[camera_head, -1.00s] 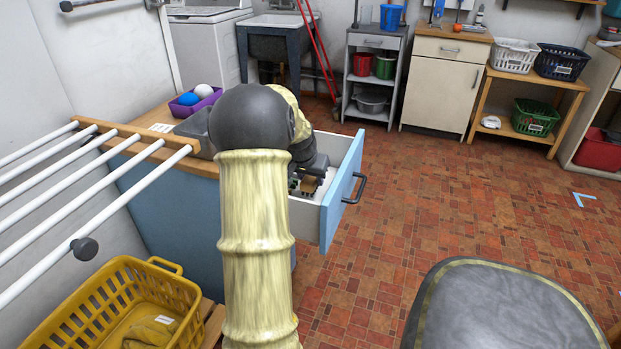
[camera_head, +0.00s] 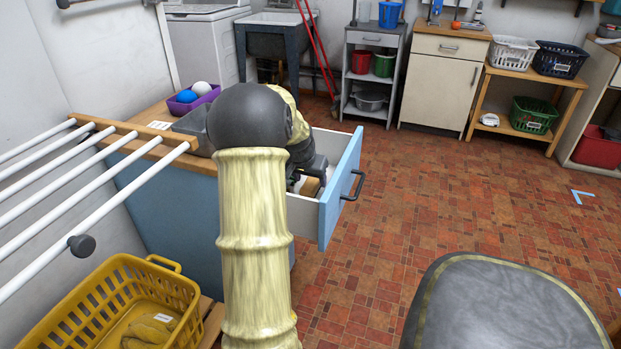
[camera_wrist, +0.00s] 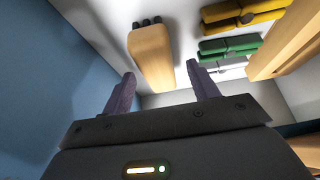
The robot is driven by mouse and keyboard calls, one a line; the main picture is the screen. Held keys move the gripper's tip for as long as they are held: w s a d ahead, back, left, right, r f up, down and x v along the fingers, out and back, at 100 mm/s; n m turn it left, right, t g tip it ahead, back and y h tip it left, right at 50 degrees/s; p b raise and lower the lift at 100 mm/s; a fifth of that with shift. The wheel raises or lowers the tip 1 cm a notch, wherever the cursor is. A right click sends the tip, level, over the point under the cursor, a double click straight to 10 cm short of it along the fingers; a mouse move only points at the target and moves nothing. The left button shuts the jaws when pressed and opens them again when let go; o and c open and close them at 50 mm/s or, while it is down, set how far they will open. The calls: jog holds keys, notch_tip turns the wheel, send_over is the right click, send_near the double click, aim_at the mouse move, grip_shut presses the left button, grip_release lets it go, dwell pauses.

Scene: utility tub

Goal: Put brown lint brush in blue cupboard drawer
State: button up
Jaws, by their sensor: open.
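The blue cupboard (camera_head: 165,215) stands at left centre in the head view, with its drawer (camera_head: 340,190) pulled out. In the wrist view, a tan-brown block with dark nubs at one end, which looks like the lint brush (camera_wrist: 152,58), is inside the pale drawer. It lies just beyond my fingertips. A small brown patch (camera_head: 309,187) shows in the drawer in the head view, partly hidden by my arm. My gripper (camera_wrist: 160,69) is open, pointing into the drawer, with its fingers apart and nothing clearly held. My arm hides most of the gripper in the head view.
Yellow (camera_wrist: 245,16) and green (camera_wrist: 229,46) peg-like items are in the wrist view's upper right. A purple tray with balls (camera_head: 192,98) sits on the cupboard top. White rack bars (camera_head: 95,225) and a yellow basket (camera_head: 110,300) are at left.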

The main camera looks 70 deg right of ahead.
jog(key=shift+r, duration=0.35)
jog(key=p+v, duration=0.3)
jog(key=v, duration=0.9)
jog(key=shift+r, duration=0.25)
